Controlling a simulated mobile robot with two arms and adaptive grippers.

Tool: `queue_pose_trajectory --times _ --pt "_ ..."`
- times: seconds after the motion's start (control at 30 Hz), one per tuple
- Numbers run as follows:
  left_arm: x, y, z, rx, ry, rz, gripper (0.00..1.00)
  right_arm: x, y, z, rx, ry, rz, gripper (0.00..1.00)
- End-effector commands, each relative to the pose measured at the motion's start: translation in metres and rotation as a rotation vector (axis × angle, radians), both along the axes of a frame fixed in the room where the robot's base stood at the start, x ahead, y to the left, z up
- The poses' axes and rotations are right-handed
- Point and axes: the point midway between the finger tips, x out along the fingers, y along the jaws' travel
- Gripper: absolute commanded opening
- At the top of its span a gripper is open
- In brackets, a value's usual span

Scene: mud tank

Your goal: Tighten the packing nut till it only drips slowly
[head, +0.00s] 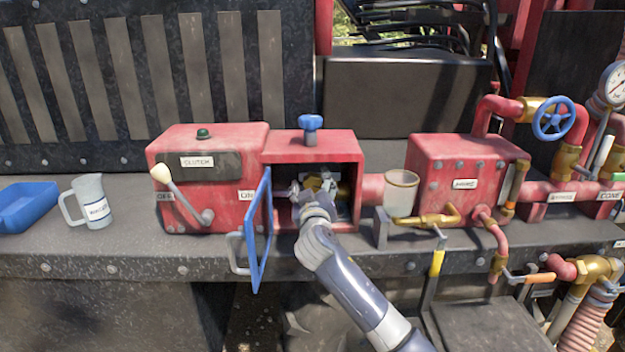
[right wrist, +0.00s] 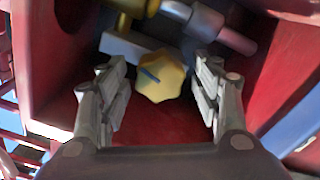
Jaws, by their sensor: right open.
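The packing nut (right wrist: 165,78) is a brass-yellow lobed nut with a dark blue mark on its face, inside the red open-fronted box (head: 341,144). In the head view, only a bit of yellow shows past my right gripper (head: 316,191), which reaches into the box through its front opening. In the right wrist view, my right gripper's fingers are open, one on each side of the nut, with a gap on both sides. A pale shaft (right wrist: 222,27) runs beyond the nut. I cannot make out any drip. My left gripper is not in view.
A blue-framed door (head: 261,230) stands open at the box's left. The red clutch box (head: 223,140) with its lever is left of it. A pale cup (head: 401,190) is at the right. A mug (head: 92,203) and blue tray (head: 27,206) stand far left.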

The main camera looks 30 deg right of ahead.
Motion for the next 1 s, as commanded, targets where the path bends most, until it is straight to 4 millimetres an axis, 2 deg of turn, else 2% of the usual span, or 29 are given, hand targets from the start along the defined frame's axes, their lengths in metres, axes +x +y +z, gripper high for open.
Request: queue_pose_trajectory --times 0.2,0.47,0.57,0.67,0.7,1.0 --pt "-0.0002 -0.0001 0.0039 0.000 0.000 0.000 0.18 0.0097 -0.0064 0.0002 0.000 0.000 0.000 0.59" --pt "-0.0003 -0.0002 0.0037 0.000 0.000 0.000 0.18 0.0104 -0.0068 -0.0002 0.000 0.000 0.000 0.59" --pt "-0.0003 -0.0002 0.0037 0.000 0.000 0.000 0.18 0.0104 -0.0066 -0.0002 0.000 0.000 0.000 0.41" --pt "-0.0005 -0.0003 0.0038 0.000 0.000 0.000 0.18 0.0104 -0.0066 -0.0002 0.000 0.000 0.000 0.18" --pt "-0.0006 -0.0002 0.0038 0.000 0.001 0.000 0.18 0.0103 -0.0067 -0.0002 0.000 0.000 0.000 0.14" --pt "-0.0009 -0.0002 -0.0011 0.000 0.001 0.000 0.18 0.0105 -0.0063 -0.0018 0.020 -0.013 0.000 0.14"
